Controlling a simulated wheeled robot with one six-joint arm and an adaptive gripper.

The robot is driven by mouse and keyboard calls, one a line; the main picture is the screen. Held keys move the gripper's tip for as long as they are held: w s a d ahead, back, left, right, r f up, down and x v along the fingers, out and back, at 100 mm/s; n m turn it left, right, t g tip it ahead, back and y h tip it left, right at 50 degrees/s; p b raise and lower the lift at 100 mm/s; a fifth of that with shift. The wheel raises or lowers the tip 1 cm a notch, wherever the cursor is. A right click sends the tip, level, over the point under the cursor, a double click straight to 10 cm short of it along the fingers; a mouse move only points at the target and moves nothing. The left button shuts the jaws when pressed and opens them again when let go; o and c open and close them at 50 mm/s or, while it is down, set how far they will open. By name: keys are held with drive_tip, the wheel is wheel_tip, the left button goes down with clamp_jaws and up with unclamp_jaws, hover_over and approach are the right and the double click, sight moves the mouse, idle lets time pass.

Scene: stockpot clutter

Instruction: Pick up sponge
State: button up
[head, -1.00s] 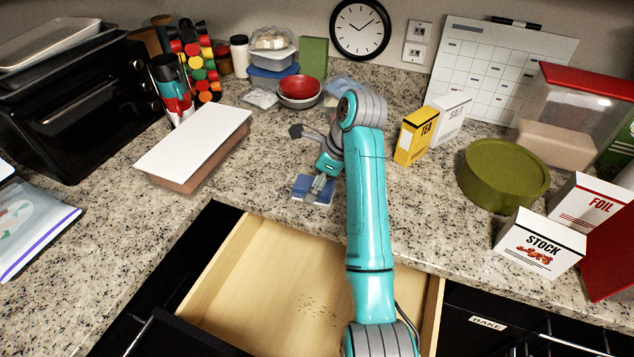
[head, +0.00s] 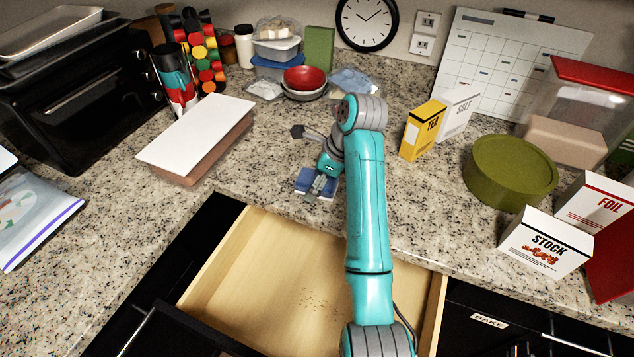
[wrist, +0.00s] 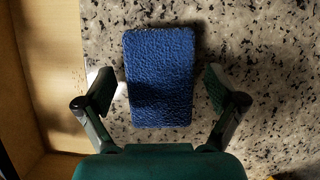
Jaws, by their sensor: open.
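The sponge (wrist: 160,65) is a blue, rough-textured block lying flat on the granite counter, near the counter's front edge. In the head view the sponge (head: 303,181) is partly covered by my gripper (head: 318,188). In the wrist view my gripper (wrist: 158,90) is open, with one finger on each side of the sponge's lower part. A gap shows between each finger and the sponge. The fingers appear above or around it; their exact height cannot be told.
An open, mostly empty wooden drawer (head: 250,265) lies just in front of the counter edge. A white-lidded box (head: 195,135) stands to the left. Stacked bowls (head: 303,80) stand behind. A tea box (head: 421,130) and a green round container (head: 508,170) are to the right.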

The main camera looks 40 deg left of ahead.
drive_tip(key=c, duration=1)
drive_tip(key=shift+c, duration=0.2)
